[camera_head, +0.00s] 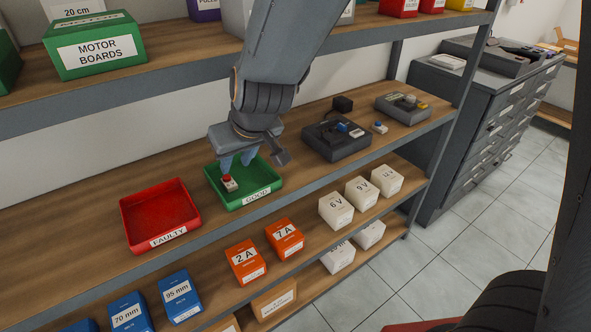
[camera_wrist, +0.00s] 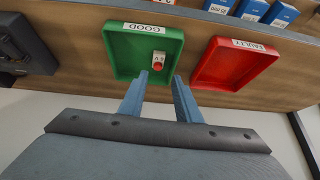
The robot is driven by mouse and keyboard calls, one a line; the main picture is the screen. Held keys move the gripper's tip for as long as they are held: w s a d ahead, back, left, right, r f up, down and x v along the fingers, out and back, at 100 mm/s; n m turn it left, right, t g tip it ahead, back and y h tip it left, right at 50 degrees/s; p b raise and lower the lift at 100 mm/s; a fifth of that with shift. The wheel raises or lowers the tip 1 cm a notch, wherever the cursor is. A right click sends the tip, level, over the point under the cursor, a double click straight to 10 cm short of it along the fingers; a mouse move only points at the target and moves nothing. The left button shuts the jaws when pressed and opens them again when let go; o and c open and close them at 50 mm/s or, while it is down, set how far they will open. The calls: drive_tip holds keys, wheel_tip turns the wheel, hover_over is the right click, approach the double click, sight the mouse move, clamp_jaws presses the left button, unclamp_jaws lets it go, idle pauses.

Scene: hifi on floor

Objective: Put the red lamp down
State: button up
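The red lamp (camera_head: 229,184), a small pale block with a red cap and a printed label, appears to rest in the green GOOD tray (camera_head: 262,192). In the wrist view the lamp (camera_wrist: 158,61) shows inside the green tray (camera_wrist: 122,55), beyond my fingertips. My gripper (camera_head: 237,165) is above the tray, its two blue-grey fingers apart with a clear gap between them. The wrist view shows the same open gripper (camera_wrist: 161,76) with nothing between the fingers. The exact height of the fingertips over the lamp is hard to tell.
A red FAULTY tray (camera_head: 160,212) stands to the left on the same wooden shelf. A dark device (camera_head: 336,138) and another grey device (camera_head: 403,106) stand to the right. The upper shelf (camera_head: 150,68) is close to my arm. Labelled boxes fill the lower shelf.

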drive_tip(key=s+d+f+m+g+h, duration=0.1)
drive_tip(key=s+d+f+m+h, duration=0.1)
drive_tip(key=d, duration=1.2)
drive_tip(key=s+d+f+m+g+h, duration=0.1)
drive_tip(key=s+d+m, duration=0.3)
drive_tip(key=d, duration=1.1)
drive_tip(key=s+f+g, duration=0.1)
drive_tip(key=s, duration=0.2)
drive_tip(key=shift+s+h, duration=0.25)
drive_tip(key=shift+h, duration=0.15)
